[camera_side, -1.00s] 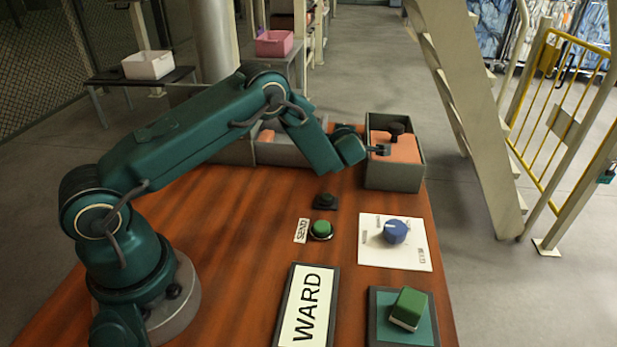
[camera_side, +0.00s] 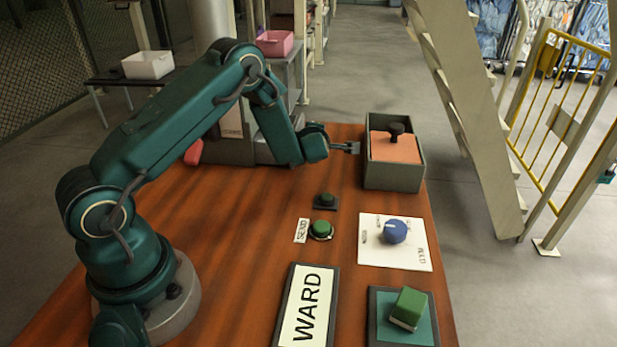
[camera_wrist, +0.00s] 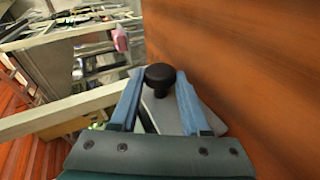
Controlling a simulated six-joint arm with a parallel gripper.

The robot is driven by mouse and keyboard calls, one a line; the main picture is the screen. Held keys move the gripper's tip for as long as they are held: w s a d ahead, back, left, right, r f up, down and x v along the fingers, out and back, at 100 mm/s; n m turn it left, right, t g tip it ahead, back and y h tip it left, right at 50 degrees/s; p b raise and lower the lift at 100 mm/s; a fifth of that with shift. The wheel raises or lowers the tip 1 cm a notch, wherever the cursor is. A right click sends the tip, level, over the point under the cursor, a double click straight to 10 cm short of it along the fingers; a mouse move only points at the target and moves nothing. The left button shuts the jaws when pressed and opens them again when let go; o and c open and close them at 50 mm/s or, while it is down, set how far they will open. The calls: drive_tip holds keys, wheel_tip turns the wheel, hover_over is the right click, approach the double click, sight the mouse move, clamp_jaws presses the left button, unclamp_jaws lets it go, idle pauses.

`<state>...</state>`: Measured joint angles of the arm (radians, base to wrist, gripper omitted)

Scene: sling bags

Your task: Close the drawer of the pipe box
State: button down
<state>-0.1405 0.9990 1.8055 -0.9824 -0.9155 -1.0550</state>
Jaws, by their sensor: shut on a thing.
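A grey box (camera_side: 233,127) with a small label stands at the back left of the table, partly behind my arm. I take it for the pipe box, and my arm hides its drawer. My gripper (camera_side: 355,147) is low over the table, to the right of this box and just left of another grey box. In the wrist view my gripper (camera_wrist: 158,90) has its blue fingers on either side of a black knob (camera_wrist: 160,74) with a pale grey piece below it. The fingers are shut on the knob. A red piece (camera_side: 193,152) shows at the grey box's left side.
The open-topped grey box (camera_side: 395,177) at the back right has an orange inside with another black knob (camera_side: 396,130). Green buttons (camera_side: 321,228), a blue dial (camera_side: 394,231), a WARD sign (camera_side: 308,308) and a green block (camera_side: 408,308) lie nearer. The table's middle is clear.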

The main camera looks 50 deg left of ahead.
drive_tip(key=s+a, duration=0.6)
drive_tip(key=shift+s+a, duration=0.15)
drive_tip(key=shift+a, duration=0.05)
drive_tip(key=c, duration=0.7)
unclamp_jaws()
drive_tip(key=shift+o, duration=0.2)
drive_tip(key=shift+d, duration=0.1)
drive_tip(key=shift+d+r, duration=0.15)
drive_tip(key=shift+d, duration=0.05)
drive_tip(key=shift+v, duration=2.3)
